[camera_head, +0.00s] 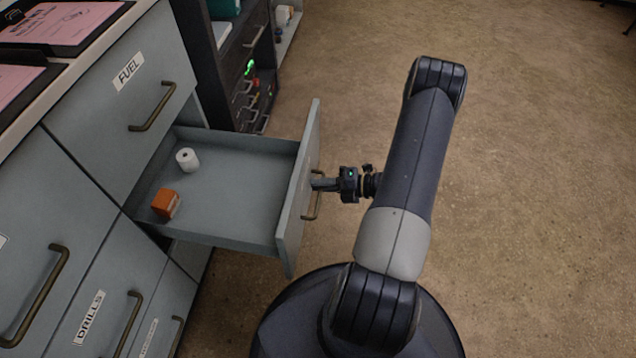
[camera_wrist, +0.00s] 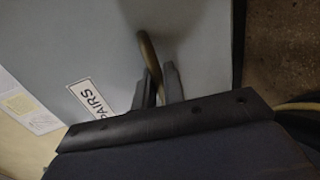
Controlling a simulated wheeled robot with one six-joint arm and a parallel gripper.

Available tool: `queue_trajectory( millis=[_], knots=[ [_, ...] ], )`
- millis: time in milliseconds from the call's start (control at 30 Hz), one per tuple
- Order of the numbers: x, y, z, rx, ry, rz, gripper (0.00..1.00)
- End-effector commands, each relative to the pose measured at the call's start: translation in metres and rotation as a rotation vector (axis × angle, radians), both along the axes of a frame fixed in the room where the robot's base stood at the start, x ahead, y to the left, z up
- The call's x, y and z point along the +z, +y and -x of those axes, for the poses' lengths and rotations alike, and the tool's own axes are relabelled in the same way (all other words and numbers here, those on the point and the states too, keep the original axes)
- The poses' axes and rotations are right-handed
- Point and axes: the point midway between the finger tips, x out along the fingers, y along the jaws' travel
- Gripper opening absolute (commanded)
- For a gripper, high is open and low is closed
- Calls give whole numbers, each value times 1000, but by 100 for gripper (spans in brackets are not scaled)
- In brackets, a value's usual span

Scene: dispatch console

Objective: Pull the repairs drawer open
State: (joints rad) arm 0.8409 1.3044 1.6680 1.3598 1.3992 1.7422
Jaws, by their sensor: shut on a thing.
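The repairs drawer (camera_head: 240,195) stands pulled well out of the grey cabinet in the head view. Its front panel (camera_head: 298,200) faces my arm. Inside lie a white roll (camera_head: 187,159) and an orange box (camera_head: 166,203). My gripper (camera_head: 318,184) is at the outer face of the front, shut on the brass handle (camera_head: 312,205). In the wrist view the handle (camera_wrist: 148,52) runs between my gripper's fingers (camera_wrist: 160,85). The label (camera_wrist: 92,100) beside it is partly hidden by my gripper, with "AIRS" readable.
The fuel drawer (camera_head: 125,85) above is shut, as is the drills drawer (camera_head: 95,310) below. Pink papers (camera_head: 65,22) lie on the console top. A dark rack (camera_head: 245,65) stands behind the open drawer. The floor (camera_head: 540,200) to the right is clear.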

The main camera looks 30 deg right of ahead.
Motion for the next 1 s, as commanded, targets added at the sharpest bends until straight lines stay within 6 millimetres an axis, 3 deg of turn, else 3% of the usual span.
queue_trajectory(
  millis=[167,200,233,567,1000],
  knots=[
    [0,-1,-1,-2,-1,3,0],
    [0,-1,-1,-2,-1,3,14],
    [0,-1,-1,-2,-1,3,15],
    [2,-6,3,-3,-1,2,15],
    [18,-66,50,-6,-1,2,15]
  ],
)
